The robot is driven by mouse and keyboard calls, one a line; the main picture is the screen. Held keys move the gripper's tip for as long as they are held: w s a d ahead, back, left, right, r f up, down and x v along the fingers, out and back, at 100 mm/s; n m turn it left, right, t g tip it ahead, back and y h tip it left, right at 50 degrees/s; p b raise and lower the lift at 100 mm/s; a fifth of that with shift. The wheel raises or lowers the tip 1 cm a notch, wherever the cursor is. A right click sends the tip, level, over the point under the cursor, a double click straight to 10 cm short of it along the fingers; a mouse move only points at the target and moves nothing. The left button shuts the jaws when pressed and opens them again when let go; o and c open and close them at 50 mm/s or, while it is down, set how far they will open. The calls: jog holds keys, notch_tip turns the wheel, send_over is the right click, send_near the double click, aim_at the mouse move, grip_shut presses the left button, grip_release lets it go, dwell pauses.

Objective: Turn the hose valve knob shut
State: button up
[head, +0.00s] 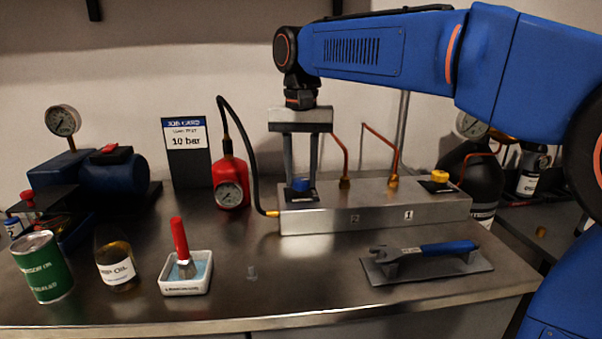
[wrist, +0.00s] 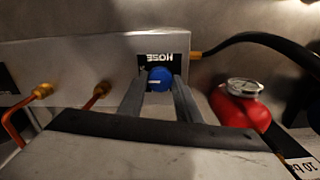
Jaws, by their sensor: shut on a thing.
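The hose valve knob is a blue round knob (head: 301,184) on the left end of the top of the metal manifold block (head: 350,217). In the wrist view the blue knob (wrist: 160,78) sits beside a black label reading HOSE, with a pale line across its face. My gripper (head: 301,180) points straight down over it, and its two fingers (wrist: 160,85) are shut on the knob, one on each side. The black hose (head: 250,165) runs from the brass fitting at the block's left end up to the red cylinder (head: 230,182).
A yellow knob (head: 439,176) stands at the block's right end, with copper pipes (head: 395,160) behind. A blue-handled wrench (head: 430,248) lies on a holder in front. A brush in a white tray (head: 187,275), an oil bottle (head: 117,262) and a green can (head: 43,266) stand front left.

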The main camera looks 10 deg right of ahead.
aim_at(301, 180)
jog(key=shift+c, duration=0.2)
jog(key=o, duration=1.1)
jog(key=shift+r, duration=0.15)
notch_tip(301, 180, up, 17)
jog(key=shift+r, duration=0.1)
jog(key=shift+s, duration=0.1)
